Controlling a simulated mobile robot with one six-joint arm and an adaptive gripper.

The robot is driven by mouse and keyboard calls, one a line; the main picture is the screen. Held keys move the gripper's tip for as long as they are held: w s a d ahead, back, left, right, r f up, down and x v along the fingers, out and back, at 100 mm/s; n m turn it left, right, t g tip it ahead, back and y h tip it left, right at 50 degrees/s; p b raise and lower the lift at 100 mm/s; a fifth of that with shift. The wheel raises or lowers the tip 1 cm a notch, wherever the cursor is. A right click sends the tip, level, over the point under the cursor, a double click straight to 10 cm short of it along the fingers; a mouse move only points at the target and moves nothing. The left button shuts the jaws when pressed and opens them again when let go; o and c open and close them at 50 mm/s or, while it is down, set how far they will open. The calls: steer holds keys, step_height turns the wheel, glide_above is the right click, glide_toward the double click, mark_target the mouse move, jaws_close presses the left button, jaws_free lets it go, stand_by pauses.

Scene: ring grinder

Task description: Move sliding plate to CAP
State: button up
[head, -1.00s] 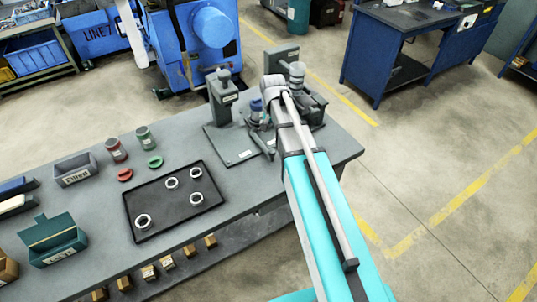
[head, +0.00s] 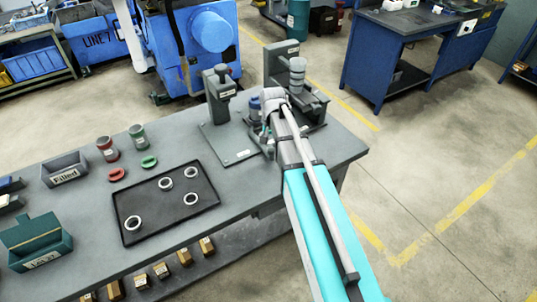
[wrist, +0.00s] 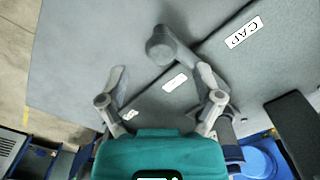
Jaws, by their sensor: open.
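In the wrist view my gripper (wrist: 162,74) is open, its two fingers apart over a grey surface. A dark grey knob on a short arm (wrist: 160,47) lies just beyond and between the fingertips, nearer the right finger; I cannot tell whether it touches. I cannot tell for sure whether this knob belongs to the sliding plate. A white CAP label (wrist: 243,32) is on a grey plate at the upper right. A small white label (wrist: 175,82) lies between the fingers. In the head view my arm hides most of the gripper and the sliding plate.
A grey upright press stand (head: 219,98) is left of my arm, and a fixture with a ringed column (head: 297,78) is behind it. A black tray (head: 150,186) with several rings lies on the bench. Bins stand at the left; the bench's right edge is close.

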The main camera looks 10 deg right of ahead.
mark_target(272, 149)
steer(key=shift+f+b, duration=1.65)
steer(key=shift+f, duration=0.3)
steer(key=shift+c, duration=0.2)
jaws_close()
